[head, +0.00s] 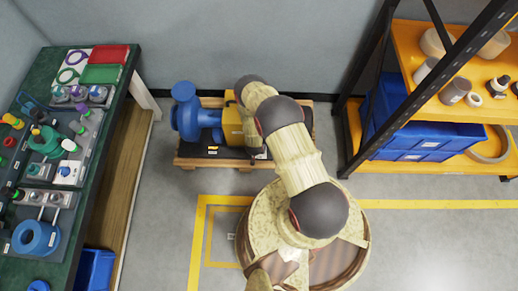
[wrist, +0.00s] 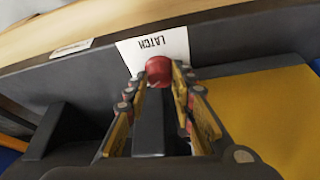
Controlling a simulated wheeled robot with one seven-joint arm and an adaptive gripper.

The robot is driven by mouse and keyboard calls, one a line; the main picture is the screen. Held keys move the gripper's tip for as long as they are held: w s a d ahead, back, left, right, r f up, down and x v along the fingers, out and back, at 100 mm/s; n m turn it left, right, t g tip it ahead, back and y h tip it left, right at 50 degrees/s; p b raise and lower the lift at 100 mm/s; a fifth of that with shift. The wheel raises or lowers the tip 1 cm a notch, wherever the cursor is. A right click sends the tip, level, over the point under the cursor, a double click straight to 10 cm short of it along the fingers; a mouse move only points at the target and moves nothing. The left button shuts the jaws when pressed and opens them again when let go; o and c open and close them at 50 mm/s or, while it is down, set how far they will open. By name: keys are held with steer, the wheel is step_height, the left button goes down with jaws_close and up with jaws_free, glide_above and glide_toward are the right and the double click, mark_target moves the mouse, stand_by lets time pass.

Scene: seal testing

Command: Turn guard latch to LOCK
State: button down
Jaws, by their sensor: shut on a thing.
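In the wrist view, the guard latch is a dark lever (wrist: 152,125) with a red knob (wrist: 158,68) at its end. My gripper (wrist: 158,80) is shut on the latch, its fingers on both sides at the red knob. A white label (wrist: 171,44) reading LATCH, upside down, lies just beyond the knob. No LOCK marking can be read. A yellow guard surface (wrist: 280,115) is at the right. In the head view, the yellow guard (head: 232,127) sits beside a blue pump (head: 186,115); my arm hides most of the latch and gripper there.
The pump stands on a wooden pallet (head: 188,163) by the wall. A green-topped bench (head: 98,150) with fittings is at left. An orange shelf (head: 412,45) with a blue bin (head: 400,128) is at right. The grey floor between them has yellow lines and open room.

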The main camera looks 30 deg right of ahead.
steer(key=n+y, duration=0.1)
steer(key=n, duration=0.1)
steer(key=n+t, duration=0.1)
steer(key=n, duration=0.2)
steer(key=shift+s+d+n+y, duration=0.1)
steer(key=shift+d+n+y, duration=0.05)
steer(key=shift+n+y, duration=0.2)
steer(key=n+y, duration=0.2)
steer(key=n, duration=0.3)
steer(key=shift+d, duration=0.1)
steer(key=shift+n+y, duration=0.25)
steer(key=shift+n, duration=0.1)
steer(key=c, duration=1.8)
jaws_free()
steer(key=a+v, duration=0.1)
steer(key=v, duration=1)
steer(key=shift+s+d+r, duration=0.25)
steer(key=shift+d+r, duration=0.15)
steer(key=shift+d, duration=0.1)
